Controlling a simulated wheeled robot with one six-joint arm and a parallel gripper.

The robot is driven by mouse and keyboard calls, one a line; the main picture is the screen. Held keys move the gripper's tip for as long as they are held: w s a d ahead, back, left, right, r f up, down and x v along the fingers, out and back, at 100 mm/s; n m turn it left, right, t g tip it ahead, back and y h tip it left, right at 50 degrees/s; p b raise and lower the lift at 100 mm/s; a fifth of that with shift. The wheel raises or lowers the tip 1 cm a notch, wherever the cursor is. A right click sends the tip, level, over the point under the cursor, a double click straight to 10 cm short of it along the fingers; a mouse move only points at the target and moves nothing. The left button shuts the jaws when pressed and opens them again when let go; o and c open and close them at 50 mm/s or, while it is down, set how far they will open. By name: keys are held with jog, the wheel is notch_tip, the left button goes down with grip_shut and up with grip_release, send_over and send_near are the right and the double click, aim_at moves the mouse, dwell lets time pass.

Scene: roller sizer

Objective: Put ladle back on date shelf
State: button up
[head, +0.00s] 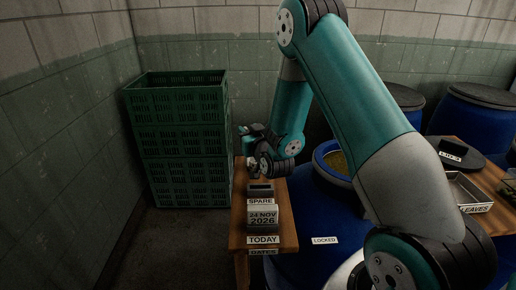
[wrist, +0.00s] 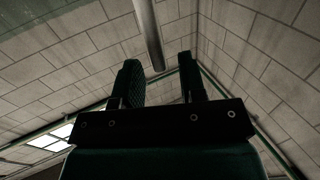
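The date shelf (head: 287,238) is a narrow wooden stand in the head view, with SPARE, TODAY and DATES labels and a block reading 24 NOV 2026. My gripper (head: 247,142) is small and dark there, near the shelf's far end, partly blended with my wrist. In the wrist view my gripper (wrist: 163,80) has its two fingers apart, with a clear gap between them. A grey cylinder (wrist: 149,35) shows beyond the gap, touching neither finger; I cannot tell whether it is part of the ladle or a pipe. I cannot make out the ladle in the head view.
Stacked green crates (head: 180,140) stand left of the shelf. Blue drums stand to the right, one open with yellowish contents (head: 337,162). A LOCKED label (head: 324,240) is on a blue surface. A metal tray (head: 465,190) sits on a wooden table at right.

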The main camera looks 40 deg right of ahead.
jog(key=b+v, duration=0.1)
jog(key=v, duration=0.8)
jog(key=shift+s, duration=0.15)
